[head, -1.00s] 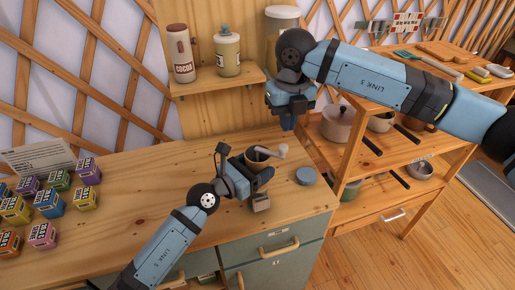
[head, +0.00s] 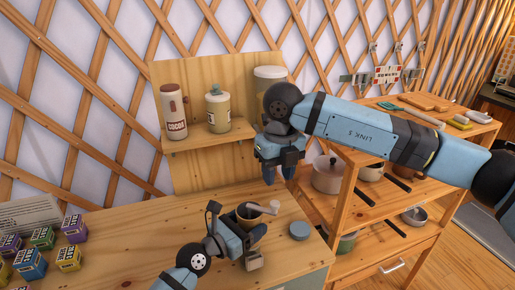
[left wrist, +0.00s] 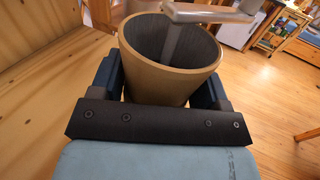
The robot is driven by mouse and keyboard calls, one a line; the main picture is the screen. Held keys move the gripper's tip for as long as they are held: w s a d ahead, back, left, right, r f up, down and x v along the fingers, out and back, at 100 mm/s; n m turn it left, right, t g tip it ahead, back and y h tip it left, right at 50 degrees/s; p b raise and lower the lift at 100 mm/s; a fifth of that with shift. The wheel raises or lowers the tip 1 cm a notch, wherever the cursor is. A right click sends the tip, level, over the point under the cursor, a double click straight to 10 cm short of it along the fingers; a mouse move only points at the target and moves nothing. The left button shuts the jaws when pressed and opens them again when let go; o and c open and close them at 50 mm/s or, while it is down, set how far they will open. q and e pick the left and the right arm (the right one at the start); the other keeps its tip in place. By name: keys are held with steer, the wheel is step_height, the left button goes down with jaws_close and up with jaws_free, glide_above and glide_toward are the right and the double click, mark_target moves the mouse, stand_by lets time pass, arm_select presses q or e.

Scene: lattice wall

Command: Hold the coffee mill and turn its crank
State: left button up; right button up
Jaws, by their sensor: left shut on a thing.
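The coffee mill (head: 248,222) stands on the wooden counter, with a brown open bowl on top and a grey crank (head: 268,207) reaching over its rim to the right. Its lower body (head: 253,263) shows below my gripper. My left gripper (head: 250,236) is shut around the mill. In the left wrist view the bowl (left wrist: 165,75) sits between the two fingers, and the crank arm (left wrist: 205,13) crosses above it, cut off by the top edge. My right gripper (head: 279,174) is above and a little right of the mill, pointing down, open and empty, apart from the crank.
A grey-blue round lid (head: 299,230) lies on the counter (head: 130,237) right of the mill. Several colored boxes (head: 42,238) stand at the left. A shelf (head: 205,138) behind holds a cocoa tin (head: 173,112) and jars. A rack with pots (head: 328,174) stands at the right.

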mark_target(275, 203)
steer(key=shift+o, duration=0.6)
steer(key=r+n, duration=0.1)
steer(key=s+r+n, duration=0.1)
steer(key=r, duration=0.1)
steer(key=s+r+n, duration=0.1)
steer(key=shift+s+a+r+n, duration=0.25)
steer(key=shift+a+r+n, duration=0.1)
steer(key=shift+n, duration=0.05)
step_height(275, 203, down, 12)
steer(key=shift+s+r, duration=0.1)
steer(key=shift+r, duration=0.1)
steer(key=shift+c, duration=0.4)
jaws_close()
